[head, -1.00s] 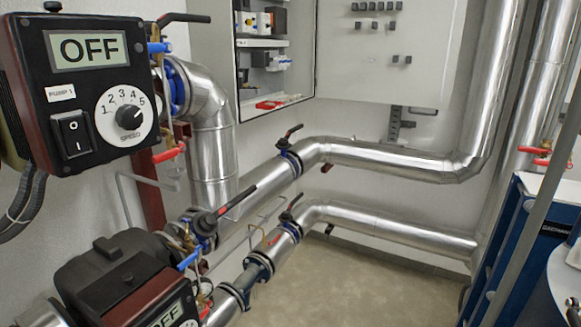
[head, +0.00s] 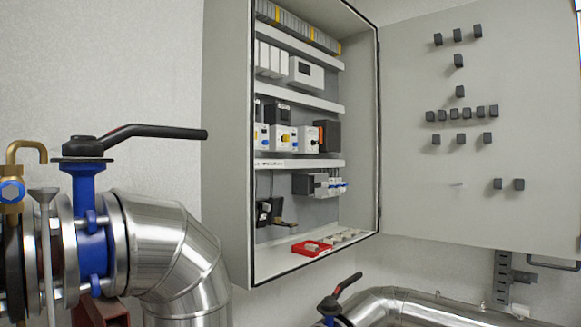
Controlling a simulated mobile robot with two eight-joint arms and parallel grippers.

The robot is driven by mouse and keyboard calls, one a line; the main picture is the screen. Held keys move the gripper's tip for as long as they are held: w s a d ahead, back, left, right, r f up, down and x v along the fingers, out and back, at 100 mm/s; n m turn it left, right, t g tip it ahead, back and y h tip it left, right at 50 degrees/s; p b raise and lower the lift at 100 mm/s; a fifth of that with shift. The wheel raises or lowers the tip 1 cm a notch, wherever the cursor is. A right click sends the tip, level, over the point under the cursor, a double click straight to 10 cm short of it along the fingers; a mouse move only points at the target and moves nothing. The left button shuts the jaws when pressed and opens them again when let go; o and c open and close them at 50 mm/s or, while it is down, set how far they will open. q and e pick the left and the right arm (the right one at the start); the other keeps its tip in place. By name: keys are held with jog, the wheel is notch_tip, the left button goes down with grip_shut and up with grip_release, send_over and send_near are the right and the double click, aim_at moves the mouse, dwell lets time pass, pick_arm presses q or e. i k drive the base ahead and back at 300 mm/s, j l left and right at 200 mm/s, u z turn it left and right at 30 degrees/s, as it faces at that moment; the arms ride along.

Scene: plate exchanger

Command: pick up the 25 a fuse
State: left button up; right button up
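An open grey control cabinet (head: 228,150) hangs on the wall in the middle of the head view. On its floor lies a small red tray (head: 300,250) with pale contents. Several small pale pieces (head: 345,237) lie to the right of the tray, near the front edge. They may be fuses, but they are too small to read any rating, so I cannot tell which is the 25 A fuse. Neither of my grippers is in view.
The cabinet door (head: 420,180) stands open to the right, with several dark knobs. Modules and a fuse-holder-like block (head: 325,185) sit on the shelves. A blue valve with a black lever (head: 155,131) and insulated pipes (head: 180,255) stand at the lower left.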

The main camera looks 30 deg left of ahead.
aim_at(347, 234)
jog(key=i+l+z, duration=0.1)
jog(key=i+z, duration=0.15)
jog(key=i, duration=0.4)
jog(key=i+z, duration=0.3)
jog(key=i, duration=0.35)
jog(key=u, duration=2.7)
